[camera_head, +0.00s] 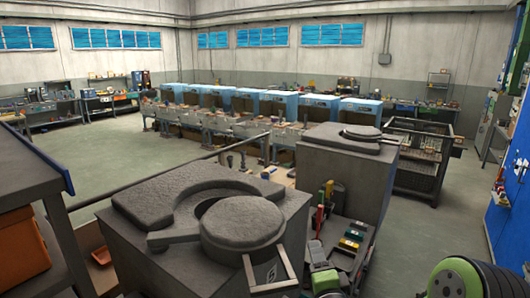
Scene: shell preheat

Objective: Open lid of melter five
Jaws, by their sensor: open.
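A large grey melter (150,262) stands close in front, with a thick rough collar (165,196) on top. Its round grey lid (243,218) lies flat at the right side of the collar, and looks shut. A pale angular bar (284,268) sticks out at the lid's front edge, perhaps a handle. A second grey melter (335,180) with a flat round lid (362,131) stands behind to the right; that lid also looks down. I cannot read a number on either, so I cannot tell which is melter five. My gripper is not in view.
A dark shelf with an orange bin (22,243) is close at the left. Small tools and bottles (340,245) sit between the melters. A green and black round object (465,280) is at bottom right. Open floor (425,225) lies at right.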

